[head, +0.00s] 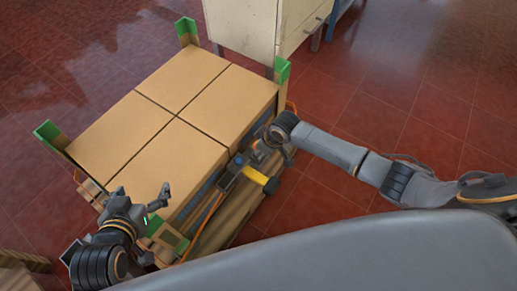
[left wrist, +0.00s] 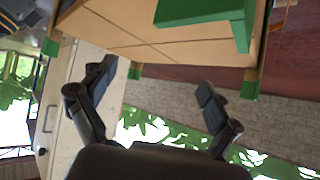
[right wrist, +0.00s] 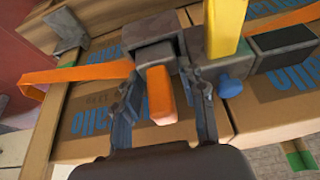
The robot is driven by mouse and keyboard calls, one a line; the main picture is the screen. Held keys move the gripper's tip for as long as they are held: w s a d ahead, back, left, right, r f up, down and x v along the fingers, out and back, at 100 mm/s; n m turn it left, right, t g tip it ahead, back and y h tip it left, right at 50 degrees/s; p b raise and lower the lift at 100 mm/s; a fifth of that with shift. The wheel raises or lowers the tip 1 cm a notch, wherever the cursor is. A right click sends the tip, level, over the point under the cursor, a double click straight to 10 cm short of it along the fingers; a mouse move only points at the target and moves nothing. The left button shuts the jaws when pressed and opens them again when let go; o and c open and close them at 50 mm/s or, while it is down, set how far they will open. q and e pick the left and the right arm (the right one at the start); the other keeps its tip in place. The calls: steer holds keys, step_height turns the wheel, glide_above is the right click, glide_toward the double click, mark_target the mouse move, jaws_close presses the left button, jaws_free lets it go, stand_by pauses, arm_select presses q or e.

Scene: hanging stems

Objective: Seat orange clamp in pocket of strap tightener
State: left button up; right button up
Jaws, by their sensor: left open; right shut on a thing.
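The orange clamp (right wrist: 161,95) shows in the right wrist view between the fingers of my right gripper (right wrist: 165,92), which is shut on it. The clamp lies close against the grey body of the strap tightener (right wrist: 205,45); I cannot tell if it sits inside the pocket. The tightener has a yellow handle (right wrist: 226,25) and a blue knob (right wrist: 230,86). In the head view the tightener (head: 233,168) is at the near right side of the box stack, with my right gripper (head: 275,140) at its far end. My left gripper (head: 143,198) is open and empty near the stack's near left corner.
Strapped cardboard boxes (head: 193,90) are stacked on a pallet, with green corner protectors (head: 282,70) at the corners. An orange strap (right wrist: 85,74) runs along the side. A pale cabinet (head: 245,25) stands behind. Red tiled floor (head: 400,90) is clear to the right.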

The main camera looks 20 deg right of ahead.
arm_select(q)
steer(key=shift+w+d+r+t, duration=0.2)
steer(key=shift+w+r+t, duration=0.15)
steer(key=shift+w+r, duration=0.1)
steer(key=shift+w+d+r+t, duration=0.2)
steer(key=shift+w+r+t, duration=0.15)
steer(key=shift+r, duration=0.1)
arm_select(e)
steer(key=shift+s+a+f, duration=0.1)
steer(key=shift+a+f, duration=0.05)
steer(key=shift+f, duration=0.35)
arm_select(q)
steer(key=shift+r+b, duration=0.2)
steer(key=shift+b, duration=0.1)
arm_select(e)
steer(key=shift+f, duration=0.1)
steer(key=o, duration=1.2)
steer(key=shift+f, duration=0.1)
arm_select(q)
steer(key=shift+w+f, duration=0.1)
arm_select(e)
steer(key=shift+r, duration=0.2)
steer(key=v, duration=1.1)
steer(key=shift+s+d+r, duration=0.1)
steer(key=shift+d+r, duration=0.15)
steer(key=shift+r, duration=0.1)
